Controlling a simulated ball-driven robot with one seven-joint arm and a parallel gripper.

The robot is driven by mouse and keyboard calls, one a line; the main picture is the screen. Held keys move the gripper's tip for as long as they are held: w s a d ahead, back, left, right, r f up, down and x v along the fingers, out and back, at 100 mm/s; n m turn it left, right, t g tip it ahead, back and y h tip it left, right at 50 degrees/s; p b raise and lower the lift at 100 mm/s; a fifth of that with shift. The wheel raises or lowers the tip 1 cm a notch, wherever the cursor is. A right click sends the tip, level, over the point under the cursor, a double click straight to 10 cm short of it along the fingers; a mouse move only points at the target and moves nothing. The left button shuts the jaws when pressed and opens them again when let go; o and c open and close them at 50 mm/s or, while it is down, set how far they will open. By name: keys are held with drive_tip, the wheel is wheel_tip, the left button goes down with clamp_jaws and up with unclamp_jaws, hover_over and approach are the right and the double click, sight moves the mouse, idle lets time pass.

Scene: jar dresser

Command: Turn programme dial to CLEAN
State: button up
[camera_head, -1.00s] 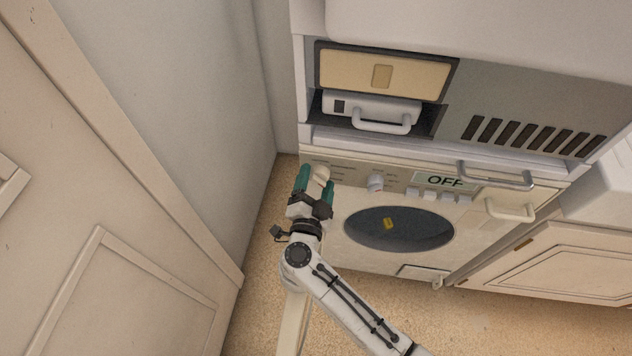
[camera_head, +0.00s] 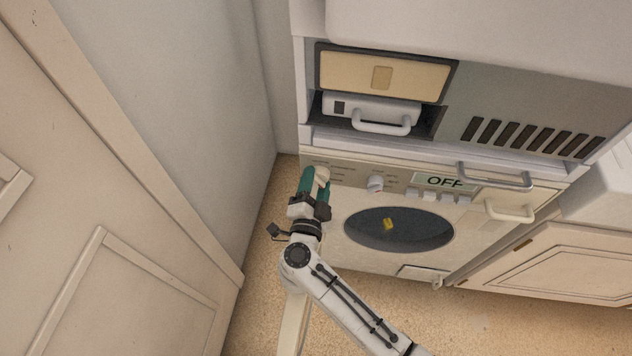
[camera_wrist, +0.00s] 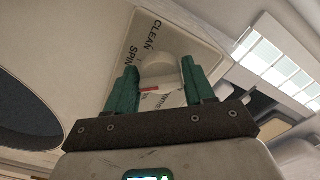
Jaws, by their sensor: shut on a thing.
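The programme dial (camera_wrist: 158,68) is a pale round knob with a red mark, at the left end of the washer's control panel. In the head view the dial (camera_head: 322,174) shows partly behind my fingers. My gripper (camera_wrist: 160,85) has green fingers on both sides of the dial and is shut on it. In the head view my gripper (camera_head: 315,180) reaches up to the panel. The printed words CLEAN and SPIN stand above and left of the dial in the wrist view. Other labels are partly hidden by the dial and fingers. The panel display (camera_head: 443,182) reads OFF.
A second, smaller knob (camera_head: 375,184) and several buttons (camera_head: 438,197) sit right of the dial. Below is the dark round door window (camera_head: 398,229). Bar handles (camera_head: 495,176) stick out at right. A wall and panelled door (camera_head: 120,270) stand at left.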

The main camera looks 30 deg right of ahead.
drive_tip(key=shift+s+r+m+b, duration=0.1)
drive_tip(key=shift+m+b, duration=0.65)
drive_tip(key=shift+m, duration=3.3)
drive_tip(key=shift+r+m+b, duration=0.1)
drive_tip(key=shift+m+b, duration=0.65)
drive_tip(key=shift+m, duration=3.3)
drive_tip(key=o, duration=1)
drive_tip(key=shift+r, duration=0.1)
drive_tip(key=shift+c, duration=0.2)
drive_tip(key=v, duration=1)
drive_tip(key=shift+s+a, duration=0.25)
drive_tip(key=shift+s, duration=0.05)
